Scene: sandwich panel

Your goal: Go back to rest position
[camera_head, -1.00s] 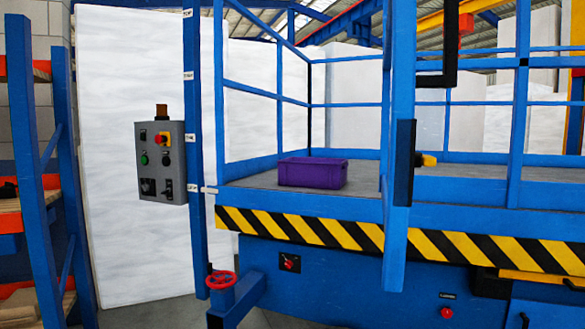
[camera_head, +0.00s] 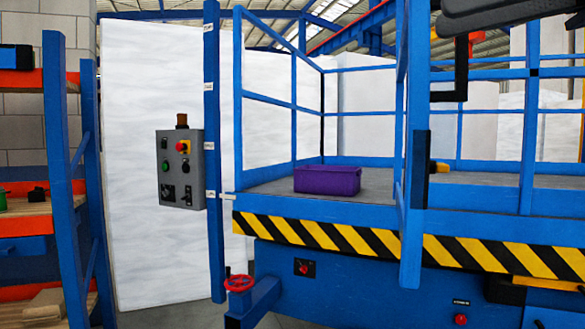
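A dark grey, rounded part that looks like the end of my arm, perhaps my gripper (camera_head: 500,14), enters at the top right. It is cut off by the upper edge, so I cannot tell whether it is open or shut. It appears in front of the blue lift's upper rails, and nothing held shows. A grey control box (camera_head: 181,168) with a red button on yellow and several other controls hangs on a blue post at centre left. The gripper part is well apart from it in the picture.
A blue railed platform (camera_head: 460,195) with a striped edge fills the right side. A purple crate (camera_head: 327,180) stands on it. A red handwheel (camera_head: 239,283) sits below. A blue and orange shelf rack (camera_head: 55,170) stands at the left, with white panels (camera_head: 150,90) behind.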

